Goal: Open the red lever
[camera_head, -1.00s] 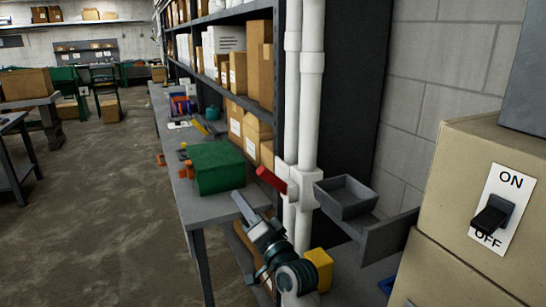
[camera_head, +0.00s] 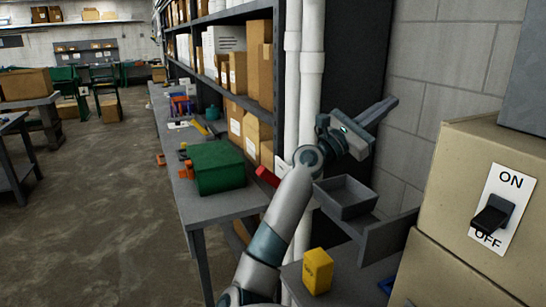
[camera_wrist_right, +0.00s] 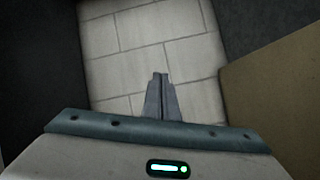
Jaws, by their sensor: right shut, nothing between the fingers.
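The red lever (camera_head: 267,176) sits on the white vertical pipe (camera_head: 312,75) in the head view. My right arm crosses in front of the pipe and hides part of the lever and its mount. The visible part of the lever slants down to the right. My right gripper (camera_head: 392,103) is above and to the right of the lever, apart from it, pointing up and right toward the block wall. Its fingers are shut and empty, and the right wrist view also shows them together (camera_wrist_right: 161,82). My left gripper is in neither view.
A grey open bin (camera_head: 346,211) is below my right gripper. A yellow box (camera_head: 318,271) stands in front of it. A green box (camera_head: 216,167) is on the workbench at left. Tan boxes with an ON/OFF switch (camera_head: 493,215) stand at right. Shelves with cartons are behind.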

